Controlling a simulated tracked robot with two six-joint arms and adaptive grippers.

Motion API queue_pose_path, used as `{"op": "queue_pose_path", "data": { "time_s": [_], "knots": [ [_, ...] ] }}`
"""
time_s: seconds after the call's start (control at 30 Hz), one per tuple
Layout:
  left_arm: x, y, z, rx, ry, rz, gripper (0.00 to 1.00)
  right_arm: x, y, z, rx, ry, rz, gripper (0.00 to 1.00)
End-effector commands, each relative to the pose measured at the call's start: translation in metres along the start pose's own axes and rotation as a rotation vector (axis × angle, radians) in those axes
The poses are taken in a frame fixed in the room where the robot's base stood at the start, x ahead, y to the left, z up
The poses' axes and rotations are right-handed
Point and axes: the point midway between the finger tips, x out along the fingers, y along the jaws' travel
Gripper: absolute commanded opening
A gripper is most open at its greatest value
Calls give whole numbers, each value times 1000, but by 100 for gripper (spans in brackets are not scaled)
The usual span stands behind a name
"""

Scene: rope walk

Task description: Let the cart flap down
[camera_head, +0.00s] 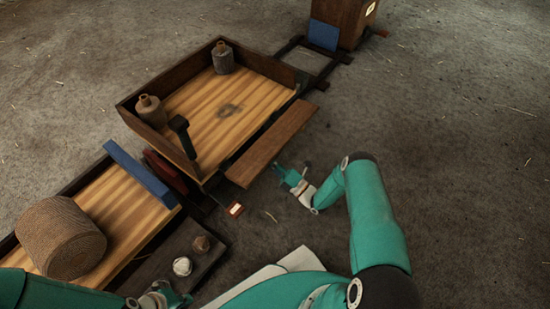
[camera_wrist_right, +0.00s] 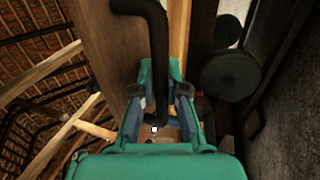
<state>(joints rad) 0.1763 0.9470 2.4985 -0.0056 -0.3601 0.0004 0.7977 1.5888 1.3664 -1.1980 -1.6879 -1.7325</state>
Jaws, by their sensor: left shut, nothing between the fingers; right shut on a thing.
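The cart (camera_head: 125,112) is a wooden box with a pale plank bed and dark walls. Its flap (camera_head: 271,146), a plain brown board, lies along the right side, outside the bed, slanting outward; its exact angle is hard to tell. My right gripper (camera_head: 284,173) is just off the flap's lower outer edge. In the right wrist view, my right gripper (camera_wrist_right: 158,122) is shut on a black bent handle (camera_wrist_right: 151,15), beside a brown board at left. My left gripper (camera_head: 172,298) is shut and empty at the bottom edge, partly cut off.
Two jugs (camera_head: 151,111) (camera_head: 222,57) stand in the cart, and a black lever (camera_head: 183,137) rises at its near corner. A rope coil (camera_head: 60,238) sits on a plank bed at lower left. A dark tray (camera_head: 208,262) holds a white ball (camera_head: 182,266). The floor to the right is clear.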

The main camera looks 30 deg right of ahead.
Motion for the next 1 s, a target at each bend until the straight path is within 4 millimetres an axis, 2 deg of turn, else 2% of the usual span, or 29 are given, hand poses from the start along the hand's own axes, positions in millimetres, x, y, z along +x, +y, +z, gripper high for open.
{"op": "queue_pose_path", "data": {
  "time_s": [0.4, 0.9, 0.93, 1.0],
  "knots": [
    [1, 0, 0, 0, 0, 0, 0, -2, -13, 0, 3, 1, 146, 0],
    [1, -1, 0, 0, 0, 0, 0, -2, -14, 0, 6, -1, 159, 0],
    [1, -1, 0, 0, 0, 0, 0, -2, -14, 0, 6, -1, 159, 18],
    [1, -1, 0, 0, 0, 0, 0, -2, -14, 0, 6, -1, 158, 29]
  ]
}}
